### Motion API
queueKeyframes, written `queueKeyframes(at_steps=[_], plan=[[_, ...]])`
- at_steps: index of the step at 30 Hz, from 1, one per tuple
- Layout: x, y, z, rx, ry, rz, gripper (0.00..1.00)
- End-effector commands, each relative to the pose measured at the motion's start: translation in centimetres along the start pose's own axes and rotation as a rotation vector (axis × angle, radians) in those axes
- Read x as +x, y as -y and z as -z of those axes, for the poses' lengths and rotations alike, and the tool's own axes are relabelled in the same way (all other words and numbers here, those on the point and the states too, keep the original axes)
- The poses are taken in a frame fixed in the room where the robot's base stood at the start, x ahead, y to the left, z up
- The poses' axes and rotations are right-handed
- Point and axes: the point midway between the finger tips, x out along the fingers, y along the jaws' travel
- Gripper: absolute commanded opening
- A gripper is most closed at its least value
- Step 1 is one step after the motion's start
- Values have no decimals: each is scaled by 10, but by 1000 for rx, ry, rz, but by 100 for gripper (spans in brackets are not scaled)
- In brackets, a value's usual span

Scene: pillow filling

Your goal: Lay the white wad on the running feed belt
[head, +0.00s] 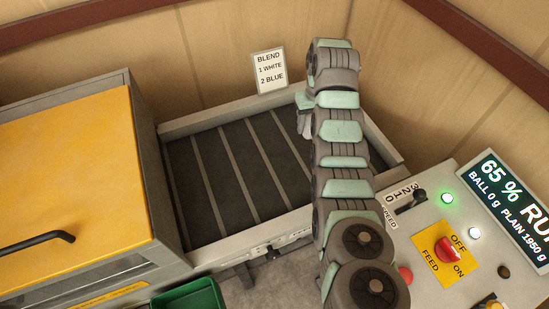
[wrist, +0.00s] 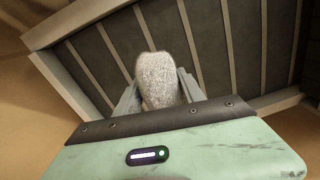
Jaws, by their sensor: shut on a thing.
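The feed belt (head: 237,158) is a dark belt with pale cross slats inside a light grey frame. It also fills the upper part of the wrist view (wrist: 243,45). My gripper (wrist: 158,88) is shut on the white wad (wrist: 157,75), a fuzzy pale clump standing up between the two fingers. In the wrist view the wad shows against the belt; how high it is above the belt I cannot tell. In the head view my arm reaches over the belt's right part, and the wad is hidden. The display (head: 510,208) reads "65 %" and "RU", cut off at the edge.
A yellow-lidded machine (head: 65,175) stands left of the belt. A card (head: 269,70) behind it reads "BLEND 1 WHITE 2 BLUE". The control panel (head: 420,250) at right has a red feed knob (head: 449,249) and a lit green lamp (head: 447,198). A green bin (head: 190,297) sits in front.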

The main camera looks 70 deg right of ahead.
Motion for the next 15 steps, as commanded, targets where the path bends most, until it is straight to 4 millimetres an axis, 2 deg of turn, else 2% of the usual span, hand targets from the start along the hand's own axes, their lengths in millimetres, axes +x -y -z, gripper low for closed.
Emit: queueKeyframes(at_steps=[1,3,7,9,12,15], plan=[[10,22,2,-33,2,4,0],[17,52,4,-69,5,4,0],[22,99,6,-124,6,2,0],[23,117,5,-144,7,1,0],[23,133,4,-159,8,0,0],[30,141,3,-166,10,-1,0]])
